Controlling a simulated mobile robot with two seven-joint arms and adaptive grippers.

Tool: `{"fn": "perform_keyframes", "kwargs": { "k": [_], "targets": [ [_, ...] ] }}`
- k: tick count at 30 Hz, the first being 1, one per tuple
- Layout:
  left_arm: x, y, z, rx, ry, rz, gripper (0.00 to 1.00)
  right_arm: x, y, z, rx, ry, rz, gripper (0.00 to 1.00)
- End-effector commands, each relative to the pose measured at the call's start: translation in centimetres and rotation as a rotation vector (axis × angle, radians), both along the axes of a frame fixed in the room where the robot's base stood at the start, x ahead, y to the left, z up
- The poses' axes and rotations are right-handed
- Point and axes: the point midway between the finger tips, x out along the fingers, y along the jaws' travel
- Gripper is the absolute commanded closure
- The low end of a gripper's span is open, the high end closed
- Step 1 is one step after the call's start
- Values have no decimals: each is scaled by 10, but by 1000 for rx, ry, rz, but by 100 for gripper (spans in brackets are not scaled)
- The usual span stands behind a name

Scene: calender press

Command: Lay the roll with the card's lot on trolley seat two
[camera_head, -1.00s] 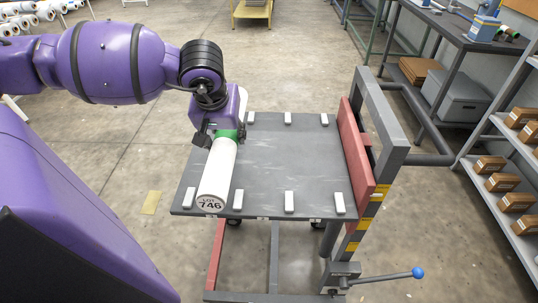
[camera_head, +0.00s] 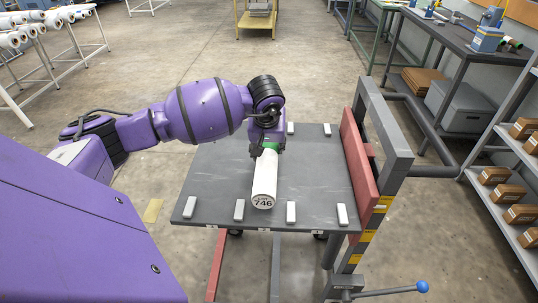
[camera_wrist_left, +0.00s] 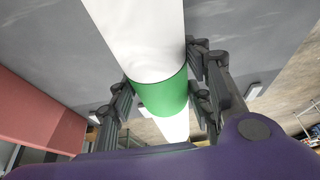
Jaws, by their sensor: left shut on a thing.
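A white roll (camera_head: 264,182) with a green band near its far end hangs in my left gripper (camera_head: 266,148). The roll points toward the camera over the grey trolley deck (camera_head: 215,180), between the second and third front white blocks from the left. I cannot tell whether it touches the deck. In the left wrist view the fingers (camera_wrist_left: 163,97) close on both sides of the roll at its green band (camera_wrist_left: 162,96). The lot card cannot be made out. My right gripper is not in view.
White blocks stand along the deck's front edge, including the second (camera_head: 239,210) and third (camera_head: 291,213). A red board and grey frame (camera_head: 388,130) rise at the right, with a blue-knobbed lever (camera_head: 422,287). Shelves of brown boxes (camera_head: 510,190) stand farther right. More rolls lie on racks (camera_head: 40,20) back left.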

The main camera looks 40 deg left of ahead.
Motion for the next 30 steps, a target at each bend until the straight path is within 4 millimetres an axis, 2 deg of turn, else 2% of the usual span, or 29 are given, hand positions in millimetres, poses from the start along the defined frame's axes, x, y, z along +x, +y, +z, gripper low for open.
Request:
{"fn": "perform_keyframes", "kwargs": {
  "k": [8, 20, 21, 24, 30],
  "targets": [
    [4, -1, -32, -1, -1, 1, 95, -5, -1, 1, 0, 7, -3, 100],
    [4, -1, -39, 1, -2, -1, 95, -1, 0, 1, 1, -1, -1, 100],
    [3, -1, -39, 1, 1, -1, 49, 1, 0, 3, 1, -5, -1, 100],
    [4, -1, -38, 0, 0, -1, 36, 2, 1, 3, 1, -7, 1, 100],
    [4, -1, -38, 0, 0, -1, 35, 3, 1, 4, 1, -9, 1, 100]
  ]
}}
